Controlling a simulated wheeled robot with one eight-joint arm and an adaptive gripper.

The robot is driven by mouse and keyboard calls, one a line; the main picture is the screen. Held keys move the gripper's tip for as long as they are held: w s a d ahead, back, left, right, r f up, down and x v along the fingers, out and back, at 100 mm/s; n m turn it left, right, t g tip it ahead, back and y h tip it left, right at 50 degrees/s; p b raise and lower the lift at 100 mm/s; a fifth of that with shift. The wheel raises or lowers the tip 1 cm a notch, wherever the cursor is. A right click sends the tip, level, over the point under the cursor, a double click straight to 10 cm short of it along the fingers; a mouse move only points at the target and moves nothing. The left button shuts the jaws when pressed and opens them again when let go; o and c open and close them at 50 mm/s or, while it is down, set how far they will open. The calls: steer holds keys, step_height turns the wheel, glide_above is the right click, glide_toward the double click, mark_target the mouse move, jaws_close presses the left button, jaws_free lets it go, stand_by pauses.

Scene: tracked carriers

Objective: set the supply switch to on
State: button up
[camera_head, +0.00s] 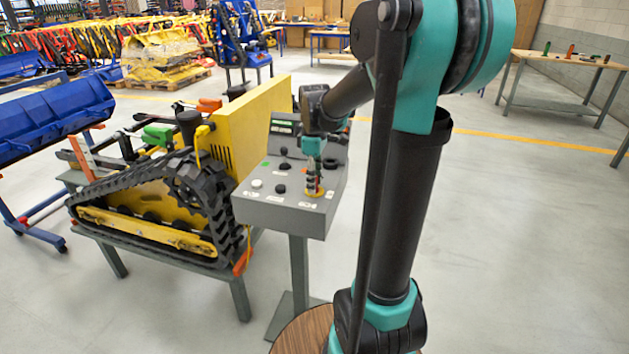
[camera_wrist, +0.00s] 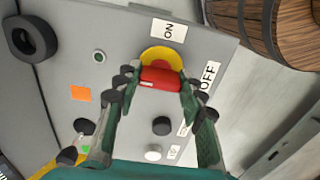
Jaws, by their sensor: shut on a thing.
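The supply switch has a red handle (camera_wrist: 161,78) on a yellow disc (camera_wrist: 158,55), set in a grey sloping control panel (camera_wrist: 115,30). In the head view its yellow disc (camera_head: 316,193) is at the panel's right front corner. In the wrist view the ON label (camera_wrist: 168,29) is above the disc and the OFF label (camera_wrist: 209,75) is to its right. The red handle lies across the wrist picture, its right end towards the OFF side. My gripper (camera_wrist: 159,82) is shut on the red handle, one finger at each end. It also shows in the head view (camera_head: 315,184), coming from above.
The panel carries several other knobs and buttons, among them a black knob (camera_wrist: 161,126) close to my fingers.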

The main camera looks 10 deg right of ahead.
steer(key=m, duration=0.4)
steer(key=shift+m, duration=0.3)
steer(key=m, duration=0.4)
steer(key=shift+m, duration=0.3)
steer(key=m, duration=0.4)
steer(key=shift+m, duration=2.3)
steer(key=o, duration=1.2)
steer(key=shift+c, duration=0.2)
